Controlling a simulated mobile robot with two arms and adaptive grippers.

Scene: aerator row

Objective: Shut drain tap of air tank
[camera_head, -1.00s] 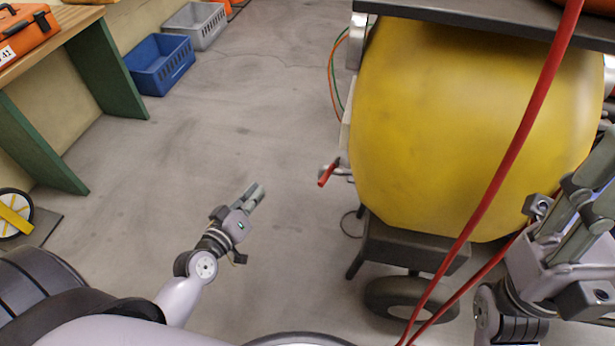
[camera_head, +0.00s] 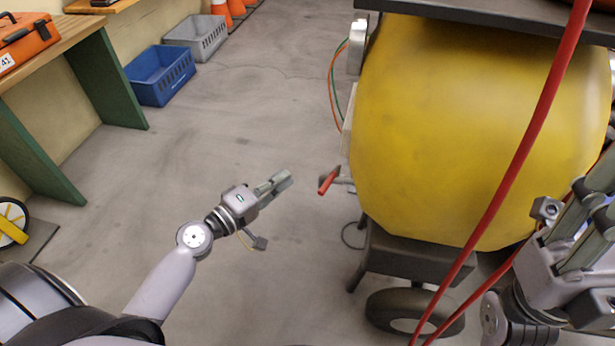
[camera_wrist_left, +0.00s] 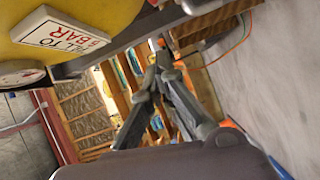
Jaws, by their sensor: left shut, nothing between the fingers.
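The yellow air tank (camera_head: 460,120) fills the right half of the head view. At its left end, a tap with a red handle (camera_head: 328,181) sticks out on a short metal fitting; the handle slants down to the left. My left gripper (camera_head: 284,180) is shut and empty, pointing at the handle from the left, with a gap between them. In the left wrist view its fingers (camera_wrist_left: 160,52) are together, and the tank (camera_wrist_left: 85,25) is at upper left; I cannot make out the tap there. My right gripper (camera_head: 604,180) is at the right edge, its fingertips partly cut off.
A red hose (camera_head: 520,150) hangs in front of the tank. A wheel (camera_head: 415,312) is beneath it. A "6 BAR" sign (camera_wrist_left: 60,30) and a gauge (camera_wrist_left: 20,74) show in the wrist view. A bench (camera_head: 70,45) and blue crate (camera_head: 160,75) stand left; the floor between is clear.

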